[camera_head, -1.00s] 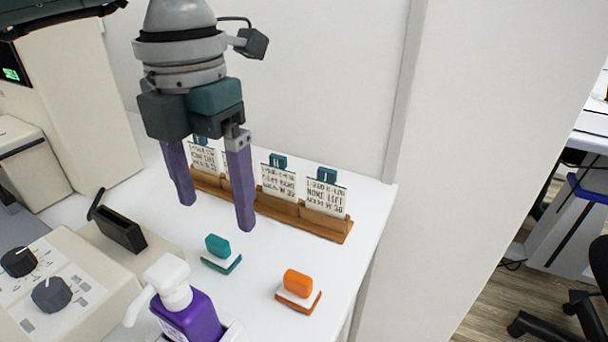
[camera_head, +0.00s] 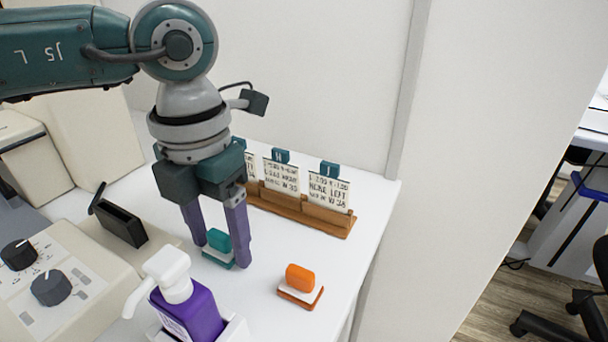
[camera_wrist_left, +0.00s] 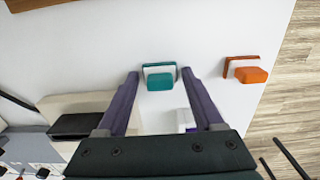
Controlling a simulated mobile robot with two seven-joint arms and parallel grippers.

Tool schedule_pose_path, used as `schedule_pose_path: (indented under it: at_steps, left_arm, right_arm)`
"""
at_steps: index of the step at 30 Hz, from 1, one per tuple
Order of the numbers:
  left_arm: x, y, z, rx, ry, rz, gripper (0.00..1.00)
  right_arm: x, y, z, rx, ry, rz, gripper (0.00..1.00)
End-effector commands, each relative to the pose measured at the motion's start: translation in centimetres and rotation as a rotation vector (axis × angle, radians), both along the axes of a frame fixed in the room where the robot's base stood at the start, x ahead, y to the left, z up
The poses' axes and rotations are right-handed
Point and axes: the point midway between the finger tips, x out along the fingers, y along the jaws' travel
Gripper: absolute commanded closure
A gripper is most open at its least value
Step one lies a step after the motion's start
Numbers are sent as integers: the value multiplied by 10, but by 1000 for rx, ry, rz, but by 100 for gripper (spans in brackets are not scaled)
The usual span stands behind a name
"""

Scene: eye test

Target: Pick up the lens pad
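Two small pads with handles stand on the white tabletop: a teal one (camera_head: 219,241) and an orange one (camera_head: 300,279) to its right. I cannot tell by name which is the lens pad. My left gripper (camera_head: 220,254) is open, pointing down, with its purple fingers on either side of the teal pad. In the left wrist view the teal pad (camera_wrist_left: 160,79) lies between the fingertips, with gaps on both sides, so it is not gripped. The orange pad (camera_wrist_left: 247,73) lies outside the fingers, to the right. My right gripper is not in view.
A wooden rack (camera_head: 300,208) with printed cards stands behind the pads. A purple pump bottle (camera_head: 190,312) stands in front, close to the left gripper. A beige device with dark knobs (camera_head: 52,288) and a black holder (camera_head: 122,226) are at left. The table's right edge is near the orange pad.

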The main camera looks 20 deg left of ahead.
Motion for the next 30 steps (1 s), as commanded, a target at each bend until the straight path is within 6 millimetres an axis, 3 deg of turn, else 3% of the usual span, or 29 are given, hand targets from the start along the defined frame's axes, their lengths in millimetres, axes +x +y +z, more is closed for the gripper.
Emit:
schedule_pose_path:
  at_steps: [2, 17, 25, 30]
  left_arm:
    - [0, 0, 0, 0, 0, 0, 42]
    - [0, 0, 0, 0, 0, 0, 98]
    - [0, 0, 2, 0, -1, 0, 98]
    - [1, 0, 15, 0, -4, 0, 98]
  right_arm:
    - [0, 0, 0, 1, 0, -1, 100]
    - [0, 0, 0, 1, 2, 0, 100]
    - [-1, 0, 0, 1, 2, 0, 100]
    - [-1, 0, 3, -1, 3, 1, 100]
